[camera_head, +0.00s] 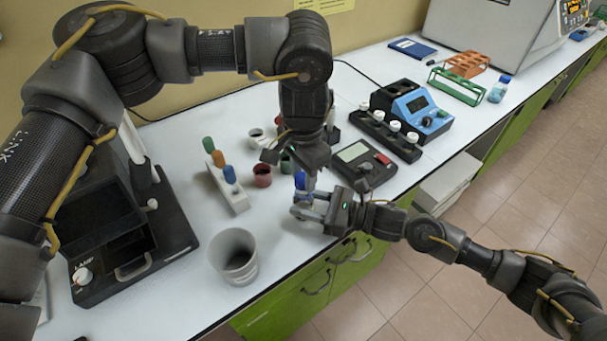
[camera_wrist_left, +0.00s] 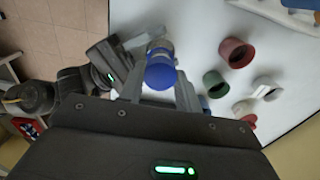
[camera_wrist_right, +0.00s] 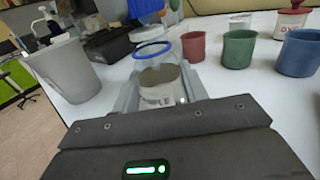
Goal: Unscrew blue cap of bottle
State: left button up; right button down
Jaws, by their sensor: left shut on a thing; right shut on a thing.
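The bottle (camera_wrist_right: 160,92) is clear with a white label and stands upright near the table's front edge. My right gripper (camera_wrist_right: 163,98) is shut around its body from the side; it also shows in the head view (camera_head: 312,205). A blue ring (camera_wrist_right: 152,50) shows around the bottle's top. My left gripper (camera_head: 303,178) points down from above and is shut on the blue cap (camera_wrist_left: 160,72), which also shows in the head view (camera_head: 300,183). The cap is over the bottle; I cannot tell whether they still touch.
A grey cup (camera_head: 234,256) stands at the front left. A rack (camera_head: 232,195) with coloured caps stands behind it. A red cup (camera_head: 262,177) and a green cup (camera_head: 287,162) are close to my left gripper. A scale (camera_head: 364,164) lies to the right.

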aim_at(303, 178)
pick_arm(q)
jog(key=shift+r, duration=2)
pick_arm(e)
jog(key=c, duration=0.7)
grip_release()
pick_arm(q)
notch_tip(303, 178, down, 4)
jog(key=b, duration=0.4)
jog(key=shift+f, duration=0.15)
pick_arm(e)
jog(key=v, duration=1)
jog(key=shift+s+d+f, duration=0.1)
jog(key=shift+d+f, duration=0.1)
jog(key=shift+d, duration=0.15)
pick_arm(q)
jog(key=shift+f, duration=0.1)
pick_arm(e)
jog(key=shift+s+d+r, duration=0.15)
jog(key=shift+s+d, duration=0.05)
jog(key=shift+d, duration=0.4)
